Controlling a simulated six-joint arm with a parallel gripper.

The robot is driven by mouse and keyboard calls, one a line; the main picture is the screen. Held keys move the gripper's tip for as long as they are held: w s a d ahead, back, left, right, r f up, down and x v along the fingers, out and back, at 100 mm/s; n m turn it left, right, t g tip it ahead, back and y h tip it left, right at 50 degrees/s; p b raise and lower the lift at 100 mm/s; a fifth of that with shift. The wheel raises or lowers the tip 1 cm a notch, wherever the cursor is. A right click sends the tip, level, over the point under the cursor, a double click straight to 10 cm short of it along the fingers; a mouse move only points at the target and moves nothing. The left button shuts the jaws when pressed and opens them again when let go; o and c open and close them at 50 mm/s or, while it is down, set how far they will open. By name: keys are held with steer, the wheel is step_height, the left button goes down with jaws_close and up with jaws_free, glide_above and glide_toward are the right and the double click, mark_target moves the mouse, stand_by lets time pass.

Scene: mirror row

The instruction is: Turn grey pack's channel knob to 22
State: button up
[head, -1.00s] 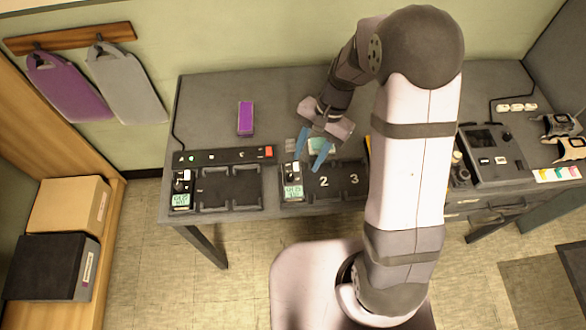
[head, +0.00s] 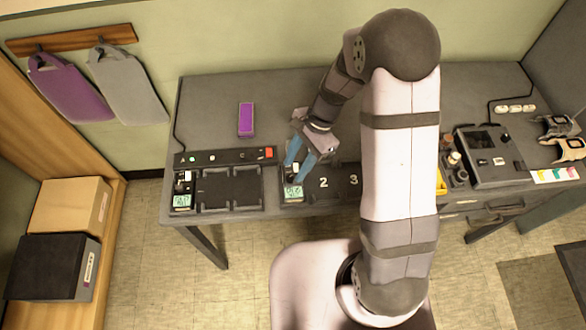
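Two small packs with lit green screens and pale upper parts stand on the desk. One pack (head: 181,199) is in the left end of the left tray. The other pack (head: 292,193) is in the first place of the numbered tray. I cannot tell from their colour which is the grey pack, and the knobs and screen digits are too small to read. My gripper (head: 292,174) has two blue fingers pointing down, spread apart. It is over the upper part of the pack in the numbered tray and partly hides it. I cannot tell whether it touches the pack.
The left tray (head: 230,205) has empty bays and a strip with lights and a red button behind it. The numbered tray (head: 325,195) shows 2 and 3 on empty places. A purple block (head: 246,118) lies behind. A dark console (head: 490,158) stands at right.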

mark_target(290, 177)
steer(key=shift+x, duration=1.5)
jaws_close()
